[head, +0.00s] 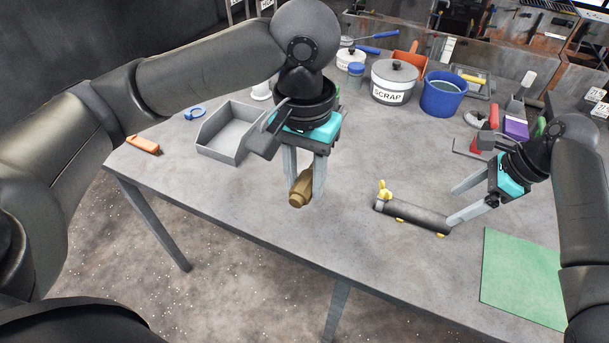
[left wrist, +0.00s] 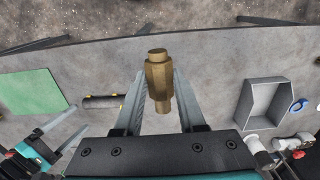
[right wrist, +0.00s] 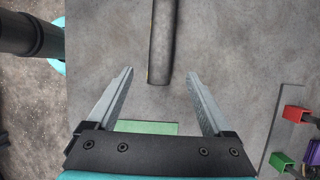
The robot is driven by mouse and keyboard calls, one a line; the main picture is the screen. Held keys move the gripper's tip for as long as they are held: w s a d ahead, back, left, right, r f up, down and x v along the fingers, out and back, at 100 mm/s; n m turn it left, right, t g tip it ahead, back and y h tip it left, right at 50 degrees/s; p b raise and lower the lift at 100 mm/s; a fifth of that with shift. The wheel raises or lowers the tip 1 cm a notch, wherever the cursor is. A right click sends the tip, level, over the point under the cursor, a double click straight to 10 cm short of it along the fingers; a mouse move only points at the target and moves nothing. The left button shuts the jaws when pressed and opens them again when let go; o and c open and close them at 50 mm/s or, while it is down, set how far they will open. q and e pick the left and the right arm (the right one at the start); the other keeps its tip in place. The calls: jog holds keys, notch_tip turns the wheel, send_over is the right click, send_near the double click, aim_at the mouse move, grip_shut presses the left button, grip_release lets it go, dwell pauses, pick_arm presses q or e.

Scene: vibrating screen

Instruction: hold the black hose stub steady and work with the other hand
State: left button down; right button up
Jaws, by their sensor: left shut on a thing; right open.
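The black hose stub (head: 415,217) lies on the grey table right of centre in the head view, with a yellow winged clamp (head: 384,190) at its left end and small yellow parts below it. It also shows in the right wrist view (right wrist: 161,45) and the left wrist view (left wrist: 104,102). My left gripper (head: 303,180) points down and is shut on a brass fitting (head: 301,188), held above the table left of the stub; the fitting also shows in the left wrist view (left wrist: 158,82). My right gripper (head: 455,204) is open and empty, its fingers near the stub's right end.
A green mat (head: 522,278) lies at the front right. A grey open tray (head: 228,153), a blue ring (head: 195,113) and an orange-handled tool (head: 143,145) are left. A SCRAP pot (head: 394,96) and a blue bucket (head: 442,110) stand behind. The front middle table is clear.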

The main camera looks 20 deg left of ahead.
aim_at(435, 215)
jog(key=x, duration=0.7)
jog(key=shift+a, duration=0.1)
jog(key=shift+r, duration=0.15)
jog(key=c, duration=1.3)
jog(key=shift+c, duration=0.2)
